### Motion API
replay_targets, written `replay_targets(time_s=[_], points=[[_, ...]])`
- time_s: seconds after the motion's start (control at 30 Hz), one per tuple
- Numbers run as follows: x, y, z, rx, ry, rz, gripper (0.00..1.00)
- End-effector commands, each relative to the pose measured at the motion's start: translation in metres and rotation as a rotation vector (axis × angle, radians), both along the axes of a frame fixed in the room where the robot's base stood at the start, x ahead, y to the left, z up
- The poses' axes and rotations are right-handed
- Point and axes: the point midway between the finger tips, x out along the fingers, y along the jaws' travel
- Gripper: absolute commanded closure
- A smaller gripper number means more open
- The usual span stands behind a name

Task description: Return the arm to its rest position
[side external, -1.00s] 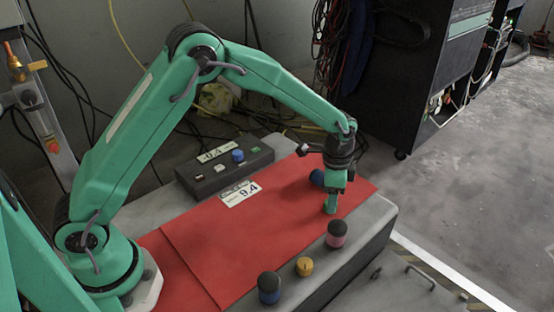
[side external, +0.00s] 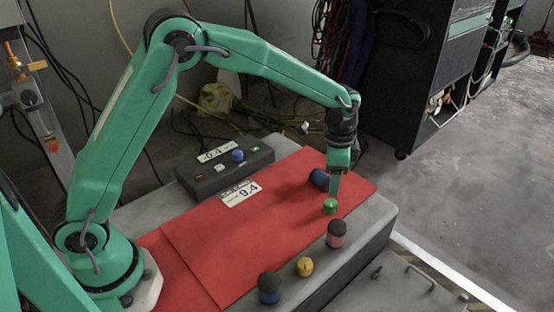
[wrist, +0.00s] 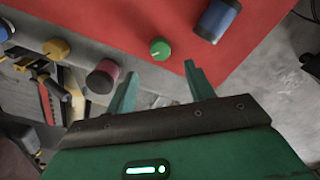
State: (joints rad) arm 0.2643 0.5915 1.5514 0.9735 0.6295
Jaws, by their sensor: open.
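My gripper (side external: 335,188) is a green two-finger gripper above the far right part of the red mat (side external: 225,245). It points down. In the wrist view my gripper (wrist: 160,88) has its two fingers spread, with nothing between them. A small green knob (side external: 330,206) is on the mat just below the fingertips in the side view. The green knob (wrist: 160,49) also shows in the wrist view, beyond the fingertips and apart from them.
A pink and black cylinder (side external: 337,234), a yellow knob (side external: 304,266) and a blue and black cylinder (side external: 269,288) stand along the grey front edge. A dark control box (side external: 225,172) is behind the mat. Tools (wrist: 45,85) show in the wrist view.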

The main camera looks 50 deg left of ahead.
Motion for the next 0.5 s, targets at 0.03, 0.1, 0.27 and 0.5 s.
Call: replay_targets(time_s=[0.03,0.1,0.27,0.5], points=[[-0.001,0.001,0.003,-0.001,-0.003,0.006,0.47],[-0.003,0.004,0.009,-0.003,-0.010,0.017,0.47],[-0.012,0.014,0.030,-0.011,-0.036,0.064,0.47],[-0.040,0.037,0.073,-0.031,-0.090,0.174,0.47]])
